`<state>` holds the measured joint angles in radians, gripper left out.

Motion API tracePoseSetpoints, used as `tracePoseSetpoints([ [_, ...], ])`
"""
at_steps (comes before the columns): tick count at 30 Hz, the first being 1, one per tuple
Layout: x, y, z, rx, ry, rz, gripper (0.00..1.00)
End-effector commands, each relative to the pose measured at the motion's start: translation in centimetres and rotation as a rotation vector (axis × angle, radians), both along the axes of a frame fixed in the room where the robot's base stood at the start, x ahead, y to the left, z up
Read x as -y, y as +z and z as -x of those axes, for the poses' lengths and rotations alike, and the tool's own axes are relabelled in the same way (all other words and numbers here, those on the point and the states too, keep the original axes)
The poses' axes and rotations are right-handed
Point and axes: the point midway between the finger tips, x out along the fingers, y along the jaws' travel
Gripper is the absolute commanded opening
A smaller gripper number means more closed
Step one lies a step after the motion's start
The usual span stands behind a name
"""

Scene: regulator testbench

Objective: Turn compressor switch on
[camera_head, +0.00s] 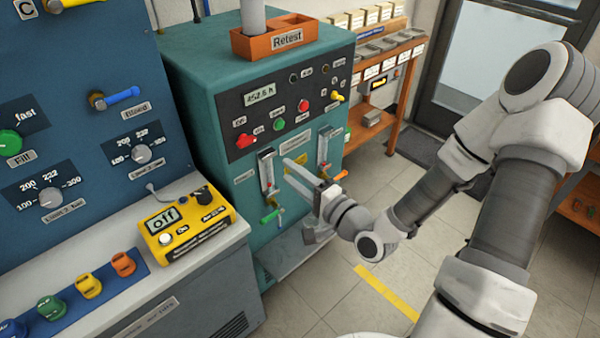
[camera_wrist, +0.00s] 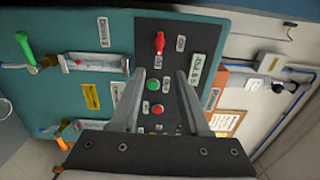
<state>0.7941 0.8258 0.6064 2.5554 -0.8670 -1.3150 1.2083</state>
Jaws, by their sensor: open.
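The teal machine (camera_head: 205,90) has a black control panel (camera_head: 300,88). A red rotary-looking switch (camera_head: 246,141) sits at the panel's lower left. It also shows near the top of the wrist view (camera_wrist: 160,42). I cannot read which switch is the compressor switch, nor its setting. A green button (camera_head: 279,124) and a red button (camera_head: 303,106) lie to the right of the red switch. My gripper (camera_head: 288,171) is open and empty in front of the machine, below the panel. In the wrist view its fingers (camera_wrist: 161,82) point toward the panel, with the red switch beyond their tips.
Two flowmeters (camera_head: 267,172) with green (camera_head: 270,216) and other coloured handles stick out below the panel. A yellow handheld meter (camera_head: 188,228) reading "off" lies on the left bench. An orange "Retest" bin (camera_head: 275,38) stands on the machine. Tiled floor (camera_head: 330,300) is open in front.

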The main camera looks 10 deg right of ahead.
Motion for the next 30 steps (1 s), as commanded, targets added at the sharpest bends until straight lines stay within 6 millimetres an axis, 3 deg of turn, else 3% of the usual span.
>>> tracePoseSetpoints([
  [1,0.1,0.7,0.2,-0.003,0.000,-0.004,0.46],
  [15,1.1,0.2,1.9,-0.001,0.001,0.000,0.46],
  [30,1.2,0.0,2.0,0.000,0.001,0.000,0.46],
])
